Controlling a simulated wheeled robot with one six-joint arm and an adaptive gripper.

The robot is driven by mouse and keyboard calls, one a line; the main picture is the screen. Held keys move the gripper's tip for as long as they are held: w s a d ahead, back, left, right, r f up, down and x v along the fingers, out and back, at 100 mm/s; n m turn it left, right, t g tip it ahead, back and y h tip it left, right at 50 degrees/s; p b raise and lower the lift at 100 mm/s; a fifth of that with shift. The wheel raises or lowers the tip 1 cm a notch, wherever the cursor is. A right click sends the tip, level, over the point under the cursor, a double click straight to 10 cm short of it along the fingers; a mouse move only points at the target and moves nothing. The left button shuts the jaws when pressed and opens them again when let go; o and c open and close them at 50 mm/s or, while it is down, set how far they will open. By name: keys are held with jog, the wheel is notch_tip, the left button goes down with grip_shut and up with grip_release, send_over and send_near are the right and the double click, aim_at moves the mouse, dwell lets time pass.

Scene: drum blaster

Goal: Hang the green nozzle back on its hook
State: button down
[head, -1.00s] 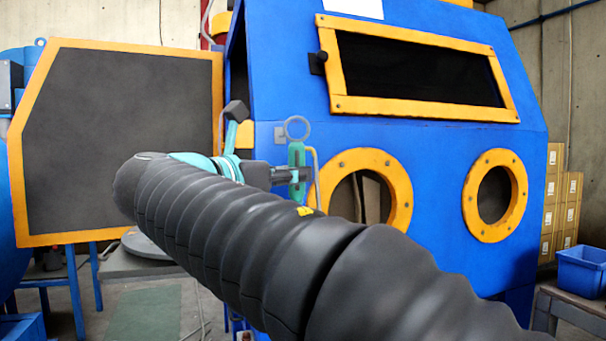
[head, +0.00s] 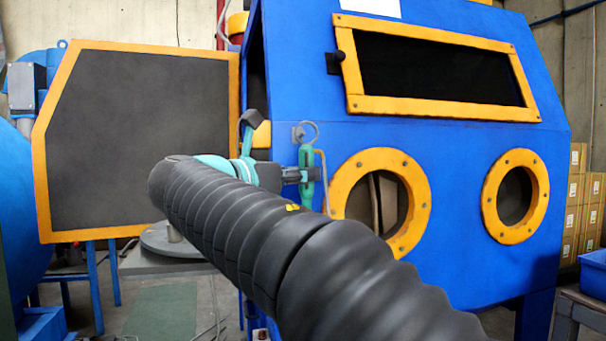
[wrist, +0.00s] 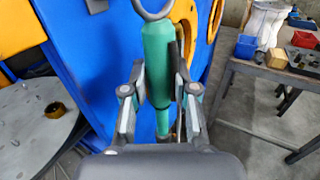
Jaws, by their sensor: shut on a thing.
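The green nozzle (head: 306,160) hangs upright in my gripper (head: 302,175), with a grey ring at its top. My gripper is shut on its body. In the wrist view the nozzle (wrist: 158,60) stands between the two fingers of my gripper (wrist: 156,90), and the ring is cut off by the top edge. The ring overlaps the plate's right side in the head view. I cannot tell whether the ring is around the hook or in front of it.
The blue cabinet (head: 450,220) has yellow-rimmed round ports and a dark window. Its side door (head: 135,140) stands open at left. A grey turntable (head: 165,240) is below the door. A workbench (wrist: 262,72) with bins shows in the wrist view.

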jog(key=w, duration=0.1)
jog(key=w+p, duration=0.1)
jog(key=w+a+f, duration=0.1)
jog(key=shift+w, duration=0.25)
dwell(0.4)
jog(key=shift+f, duration=0.15)
dwell(0.5)
jog(key=c, duration=0.8)
grip_release()
